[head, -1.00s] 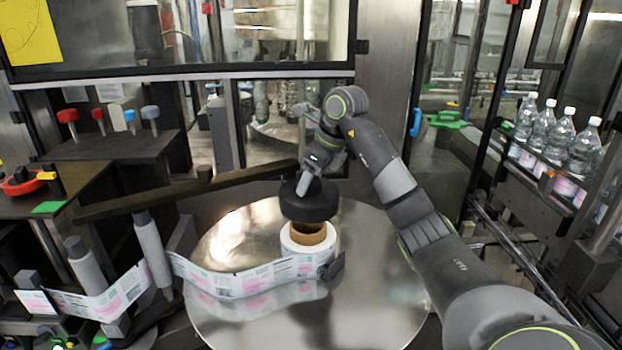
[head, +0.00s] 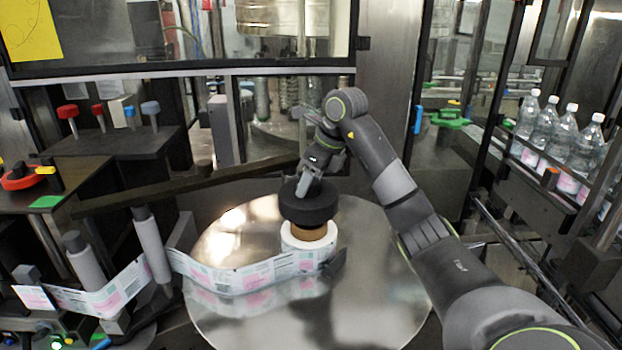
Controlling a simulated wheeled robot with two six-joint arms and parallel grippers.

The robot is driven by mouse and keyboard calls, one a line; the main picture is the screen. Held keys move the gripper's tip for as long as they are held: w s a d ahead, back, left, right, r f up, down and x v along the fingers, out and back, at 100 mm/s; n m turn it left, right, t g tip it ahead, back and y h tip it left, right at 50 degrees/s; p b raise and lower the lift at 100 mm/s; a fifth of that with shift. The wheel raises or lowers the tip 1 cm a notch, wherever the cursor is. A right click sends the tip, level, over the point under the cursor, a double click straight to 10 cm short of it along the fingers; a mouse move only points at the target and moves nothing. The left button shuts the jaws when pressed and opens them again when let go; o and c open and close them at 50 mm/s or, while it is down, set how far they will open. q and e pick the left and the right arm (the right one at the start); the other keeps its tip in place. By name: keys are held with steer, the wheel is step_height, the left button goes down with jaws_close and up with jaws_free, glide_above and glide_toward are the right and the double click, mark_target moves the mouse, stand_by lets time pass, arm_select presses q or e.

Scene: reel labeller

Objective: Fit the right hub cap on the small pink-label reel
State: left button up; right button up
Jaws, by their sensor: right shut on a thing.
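A black round hub cap (head: 308,207) is held by my right gripper (head: 305,184), which is shut on its top. The cap is just above the small reel (head: 310,246), a white roll with a brown core (head: 309,232). The core shows below the cap, and its back part is hidden by the cap. I cannot tell whether the cap touches the core. The reel sits on a shiny round metal plate (head: 385,290). A pink-printed label strip (head: 230,278) runs from it to the left. My left gripper is not in view.
Grey guide rollers (head: 150,245) stand left of the plate, with a dark bar (head: 180,187) behind it. Water bottles (head: 555,135) line a conveyor on the right. The front and right of the plate are clear.

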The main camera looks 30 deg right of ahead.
steer(key=shift+f+b, duration=2.1)
steer(key=shift+f, duration=0.85)
steer(key=o, duration=1.3)
steer(key=shift+c, duration=0.2)
